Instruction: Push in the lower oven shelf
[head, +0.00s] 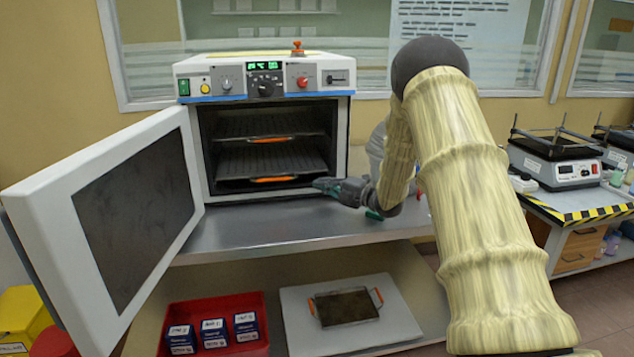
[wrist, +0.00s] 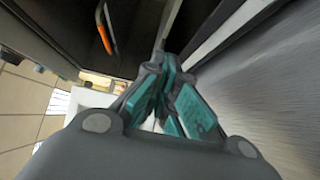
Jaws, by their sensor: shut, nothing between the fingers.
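The oven (head: 265,88) stands on a metal bench with its door (head: 130,215) swung open to the left. Inside, the lower shelf (head: 265,161) is a dark ridged plate with an orange front handle (head: 273,180), close to the oven mouth. The upper shelf (head: 262,126) above it has a similar orange handle. My gripper (head: 322,184) is shut and empty at the lower right corner of the opening, to the right of the lower handle and apart from it. In the wrist view my shut fingertips (wrist: 166,62) are near the oven's edge, and an orange handle (wrist: 104,36) shows at upper left.
The bench top (head: 300,220) is clear in front of the oven. Below are a red bin (head: 262,335) with small boxes and a tray with orange handles (head: 345,307) on a white board. Lab devices (head: 556,165) stand at the right.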

